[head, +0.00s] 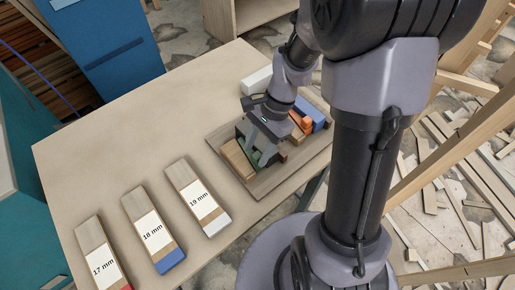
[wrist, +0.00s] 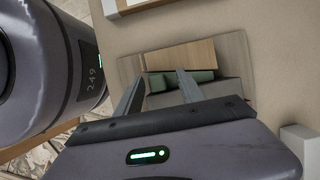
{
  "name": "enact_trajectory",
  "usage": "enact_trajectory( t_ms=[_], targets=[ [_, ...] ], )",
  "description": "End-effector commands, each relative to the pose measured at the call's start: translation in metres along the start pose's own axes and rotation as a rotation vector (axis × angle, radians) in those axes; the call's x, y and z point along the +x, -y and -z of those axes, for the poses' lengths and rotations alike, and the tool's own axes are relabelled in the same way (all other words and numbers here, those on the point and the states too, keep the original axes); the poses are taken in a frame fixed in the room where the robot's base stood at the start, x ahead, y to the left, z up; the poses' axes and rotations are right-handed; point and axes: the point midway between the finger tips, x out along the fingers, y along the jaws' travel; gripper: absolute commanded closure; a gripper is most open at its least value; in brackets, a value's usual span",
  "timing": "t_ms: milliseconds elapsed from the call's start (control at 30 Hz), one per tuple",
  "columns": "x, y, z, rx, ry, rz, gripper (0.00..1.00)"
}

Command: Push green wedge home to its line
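The green wedge (head: 257,155) sits low in the wooden fixture, next to a tan block, and is mostly hidden by my gripper in the head view. In the wrist view green shows between my fingertips (wrist: 156,82) and also to the right of the right finger (wrist: 203,76); I cannot tell whether this is one piece or two. My gripper (head: 262,145) points down over the fixture, fingers spread apart, with nothing clearly clamped. I cannot tell whether a finger touches the wedge. The wedge's line is not visible.
The fixture board (head: 269,185) also holds a tan block (head: 237,158), an orange piece (head: 307,125) and a blue block (head: 312,112). A white block (head: 257,80) lies behind it. Boards labelled 17 mm (head: 101,255), 18 mm (head: 152,230) and 19 mm (head: 197,195) lie left on the table.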

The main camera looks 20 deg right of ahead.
Motion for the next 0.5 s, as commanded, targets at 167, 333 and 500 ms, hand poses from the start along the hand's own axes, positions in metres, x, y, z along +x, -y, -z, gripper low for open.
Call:
enact_trajectory(
  t_ms=[167,333,500],
  targets=[
    [-0.011,0.000,-0.001,-0.001,-0.001,0.001,0.55],
    [-0.064,0.001,-0.002,0.001,-0.003,0.004,0.55],
    [-0.122,0.000,-0.002,0.001,-0.002,0.003,0.55]
  ],
)
